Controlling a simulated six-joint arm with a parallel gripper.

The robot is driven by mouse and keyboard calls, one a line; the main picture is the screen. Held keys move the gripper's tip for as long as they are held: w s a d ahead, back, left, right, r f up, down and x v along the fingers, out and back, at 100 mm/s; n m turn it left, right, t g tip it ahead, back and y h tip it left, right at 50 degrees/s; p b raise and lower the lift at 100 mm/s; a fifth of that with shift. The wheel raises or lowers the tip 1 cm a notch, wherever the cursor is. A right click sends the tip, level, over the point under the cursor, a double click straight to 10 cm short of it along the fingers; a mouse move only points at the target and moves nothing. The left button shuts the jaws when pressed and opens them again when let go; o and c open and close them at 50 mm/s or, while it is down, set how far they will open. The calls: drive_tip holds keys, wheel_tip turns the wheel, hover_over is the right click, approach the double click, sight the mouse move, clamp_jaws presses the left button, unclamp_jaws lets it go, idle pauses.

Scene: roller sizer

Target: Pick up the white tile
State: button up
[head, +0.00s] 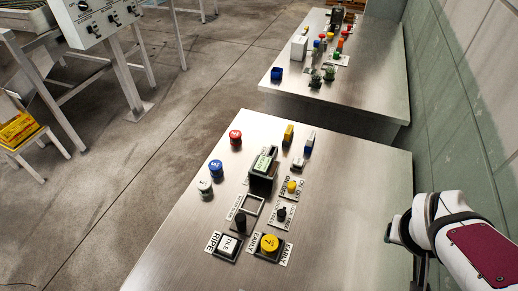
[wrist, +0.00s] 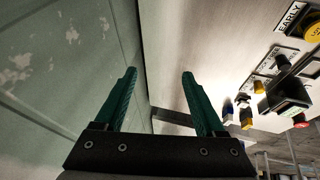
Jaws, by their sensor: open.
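A white tile with dark lettering (head: 229,246) lies in a dark-edged square holder beside the RIPE label, near the front of the closer metal table in the head view. I cannot make it out in the wrist view. My gripper (wrist: 160,73) shows in the wrist view with its two green fingers wide apart and nothing between them. It points past the table's edge along the green wall, away from the tile. In the head view my arm is at the right edge, to the right of the tile, and the fingers are not clearly visible.
A yellow disc marked 7 (head: 269,243) sits right of the tile, a black knob (head: 241,223) close behind it. A black holder (head: 261,184), red (head: 235,138), blue (head: 216,168) and white (head: 205,188) round pieces stand farther back. The closer table (head: 170,250) is bare at front left.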

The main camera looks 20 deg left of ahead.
drive_tip(key=w+a+f+n+t+y, duration=0.2)
drive_tip(key=w+a+f+n, duration=0.1)
drive_tip(key=w+n, duration=0.3)
drive_tip(key=w+a+f+n+t+y, duration=0.1)
drive_tip(key=w+a+f+n+y, duration=0.15)
drive_tip(key=w, duration=0.45)
drive_tip(key=n+g+y, duration=1)
drive_tip(key=n+y, duration=0.1)
drive_tip(key=n, duration=0.1)
approach(228, 244)
drive_tip(key=a, duration=0.3)
drive_tip(key=shift+s+f, duration=0.2)
drive_tip(key=x, duration=0.2)
drive_tip(key=f+x, duration=0.1)
drive_tip(key=x, duration=0.2)
drive_tip(key=shift+s+d+r, duration=0.1)
drive_tip(key=shift+s+d, duration=0.05)
drive_tip(key=shift+d, duration=0.15)
drive_tip(key=shift+a+f, duration=0.2)
drive_tip(key=shift+a, duration=0.2)
clamp_jaws()
